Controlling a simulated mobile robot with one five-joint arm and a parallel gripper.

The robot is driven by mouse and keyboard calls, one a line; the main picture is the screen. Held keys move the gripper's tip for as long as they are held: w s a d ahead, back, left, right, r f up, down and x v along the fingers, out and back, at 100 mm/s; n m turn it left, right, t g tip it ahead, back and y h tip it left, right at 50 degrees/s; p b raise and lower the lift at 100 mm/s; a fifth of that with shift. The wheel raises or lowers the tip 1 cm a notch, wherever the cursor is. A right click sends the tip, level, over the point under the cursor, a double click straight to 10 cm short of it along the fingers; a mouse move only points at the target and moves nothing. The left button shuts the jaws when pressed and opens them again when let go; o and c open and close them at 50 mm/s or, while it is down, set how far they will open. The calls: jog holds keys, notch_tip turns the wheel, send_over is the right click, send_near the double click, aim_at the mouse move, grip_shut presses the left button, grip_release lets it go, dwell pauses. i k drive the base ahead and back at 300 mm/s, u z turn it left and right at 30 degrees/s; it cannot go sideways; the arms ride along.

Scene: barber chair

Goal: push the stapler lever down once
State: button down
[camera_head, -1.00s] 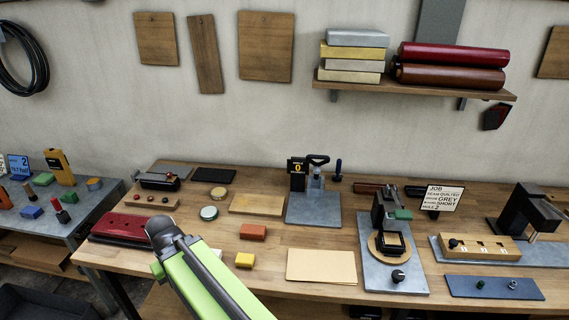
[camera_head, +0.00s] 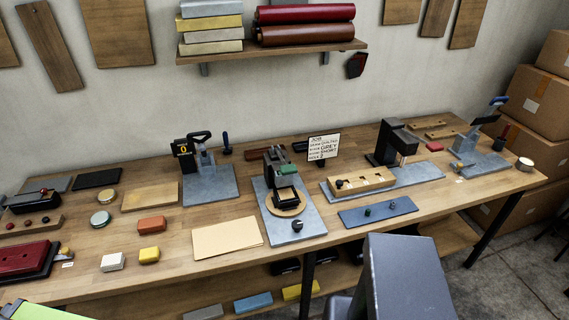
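No thing on the bench is labelled as a stapler, and I cannot tell for sure which lever is meant. A small press with a black looped lever (camera_head: 199,137) stands on a grey plate at the back left of centre; its lever is raised, and a display (camera_head: 183,148) beside it reads 0. Another device with a raised blue-tipped lever (camera_head: 492,108) stands on a grey plate at the far right of the bench. Only a green piece of my arm shows at the bottom left corner. My gripper is outside the picture.
The wooden bench (camera_head: 120,280) holds a black clamp-like machine (camera_head: 282,170), a sign (camera_head: 323,147), a dark press (camera_head: 392,140) and small blocks. A grey upright panel (camera_head: 405,285) stands in front at the bottom. Boxes (camera_head: 530,105) are stacked at right.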

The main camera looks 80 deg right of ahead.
aim_at(286, 170)
jog(key=u, duration=0.15)
jog(key=k, duration=0.95)
jog(key=z, duration=0.6)
jog(key=i, duration=0.95)
jog(key=z, duration=0.05)
